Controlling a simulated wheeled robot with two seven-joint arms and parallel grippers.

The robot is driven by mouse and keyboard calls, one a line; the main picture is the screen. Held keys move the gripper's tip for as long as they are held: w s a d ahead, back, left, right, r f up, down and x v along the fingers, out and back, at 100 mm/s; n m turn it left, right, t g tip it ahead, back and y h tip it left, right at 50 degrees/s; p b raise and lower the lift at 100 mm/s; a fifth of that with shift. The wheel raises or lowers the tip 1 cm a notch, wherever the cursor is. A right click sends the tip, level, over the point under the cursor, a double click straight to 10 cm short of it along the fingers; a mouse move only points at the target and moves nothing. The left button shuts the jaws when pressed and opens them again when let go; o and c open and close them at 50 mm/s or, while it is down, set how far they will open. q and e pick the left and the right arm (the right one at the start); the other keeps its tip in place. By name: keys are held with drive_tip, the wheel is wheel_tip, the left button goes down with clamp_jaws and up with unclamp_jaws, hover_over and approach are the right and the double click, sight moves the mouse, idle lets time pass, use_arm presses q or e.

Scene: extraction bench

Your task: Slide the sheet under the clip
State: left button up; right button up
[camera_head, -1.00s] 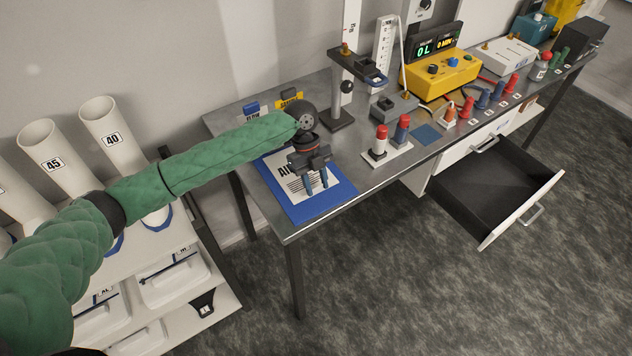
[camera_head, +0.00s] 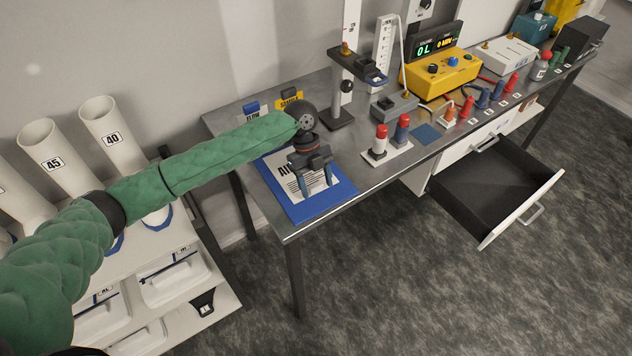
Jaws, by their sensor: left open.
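A white printed sheet (camera_head: 291,186) lies on a blue clipboard (camera_head: 308,213) at the near left end of the bench. Large letters starting "AI" show at its top, with lines of text below. My left gripper (camera_head: 317,189) is over the right part of the sheet, fingers pointing down and open, with nothing visibly held between them. I cannot tell whether the fingertips touch the paper. My left arm and gripper cover the board's far end, and the clip cannot be made out. My right gripper is not in view.
Blue and yellow labelled holders (camera_head: 290,97) stand behind the arm. A drawer (camera_head: 497,190) hangs open at the bench front.

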use_arm(q)
drive_tip(key=shift+w+a+r, duration=0.1)
drive_tip(key=shift+r, duration=0.15)
drive_tip(key=shift+b+v, duration=0.85)
drive_tip(key=shift+v, duration=0.2)
drive_tip(key=b+v, duration=0.1)
drive_tip(key=v, duration=0.2)
drive_tip(key=shift+w+a+r, duration=0.1)
drive_tip(key=shift+w+r, duration=0.05)
drive_tip(key=shift+r, duration=0.1)
drive_tip(key=shift+b+v, duration=0.35)
drive_tip(key=shift+v, duration=0.4)
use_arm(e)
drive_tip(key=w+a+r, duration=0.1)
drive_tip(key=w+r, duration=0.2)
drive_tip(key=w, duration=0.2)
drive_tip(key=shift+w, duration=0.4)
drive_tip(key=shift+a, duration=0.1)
